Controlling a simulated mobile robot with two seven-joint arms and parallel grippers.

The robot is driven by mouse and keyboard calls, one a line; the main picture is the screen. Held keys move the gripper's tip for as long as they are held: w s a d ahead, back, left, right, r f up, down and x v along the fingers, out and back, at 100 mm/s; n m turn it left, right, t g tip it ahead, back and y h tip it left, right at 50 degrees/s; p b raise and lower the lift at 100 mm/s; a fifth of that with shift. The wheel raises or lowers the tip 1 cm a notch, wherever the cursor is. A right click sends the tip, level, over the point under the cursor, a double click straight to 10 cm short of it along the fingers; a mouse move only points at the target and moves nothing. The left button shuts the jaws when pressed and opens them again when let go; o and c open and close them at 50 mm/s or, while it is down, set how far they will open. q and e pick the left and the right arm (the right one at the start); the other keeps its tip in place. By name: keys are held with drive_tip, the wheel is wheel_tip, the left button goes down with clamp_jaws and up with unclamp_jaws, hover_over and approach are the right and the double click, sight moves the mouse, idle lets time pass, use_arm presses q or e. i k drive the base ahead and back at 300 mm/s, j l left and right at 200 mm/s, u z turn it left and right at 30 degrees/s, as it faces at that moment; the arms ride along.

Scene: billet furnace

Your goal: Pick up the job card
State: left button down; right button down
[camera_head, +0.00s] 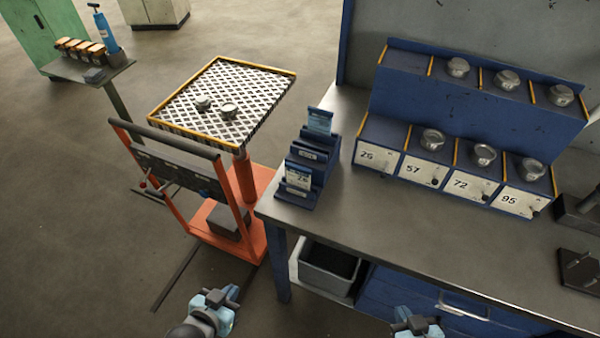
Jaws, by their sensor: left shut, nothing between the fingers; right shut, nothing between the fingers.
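A blue stepped card rack (309,160) stands at the left end of the grey workbench. A blue-and-white card (320,121) stands upright in its back slot, and a white-and-blue card (298,179) stands in its front slot. The print is too small to tell which is the job card. My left gripper (229,294) is shut and empty, low in front of the bench and to the left of its leg. My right gripper (419,323) is shut and empty at the bottom edge, in front of the bench drawer, partly cut off. Both are well apart from the rack.
The workbench (400,228) has a clear top right of the rack. Behind are numbered blue bins (430,172) with metal pieces. An orange lift cart (245,185) with a patterned tray stands left of the bench. A grey bin (328,265) sits under the bench.

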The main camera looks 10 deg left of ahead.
sight(298, 175)
drive_tip(key=z, duration=0.9)
drive_tip(key=k+j+z, duration=0.2)
drive_tip(key=j+z, duration=0.15)
drive_tip(key=k+j+z, duration=0.35)
drive_tip(key=k+j, duration=0.15)
